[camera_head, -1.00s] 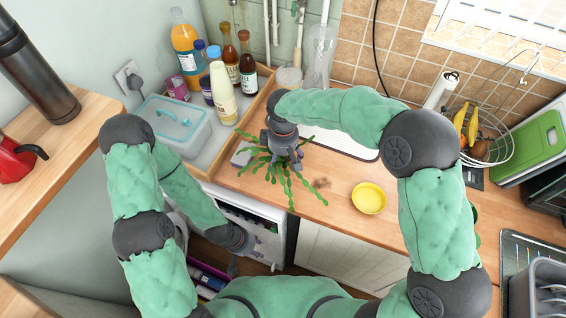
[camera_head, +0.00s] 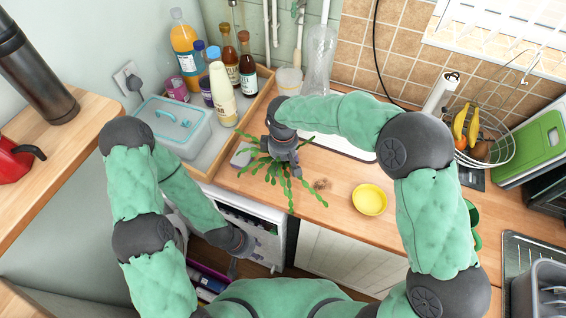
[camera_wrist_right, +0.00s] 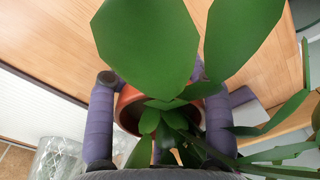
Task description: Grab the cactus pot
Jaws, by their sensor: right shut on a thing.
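The cactus pot is an orange-brown pot (camera_wrist_right: 130,108) with broad flat green leaves, seen in the right wrist view between the two purple fingers of my right gripper (camera_wrist_right: 160,110). The fingers are shut on the pot, one on each side. In the head view, the plant's long green stems (camera_head: 290,185) spread over the wooden counter, and my right gripper (camera_head: 284,158) hides the pot from above. My left gripper (camera_head: 252,265) hangs low in front of the white appliance, empty, its fingers apart.
A yellow bowl (camera_head: 369,199) sits on the counter to the right of the plant. A lidded clear box (camera_head: 172,127) and several bottles (camera_head: 222,95) stand in a wood-edged area behind left. A wire fruit basket (camera_head: 487,135) is at right.

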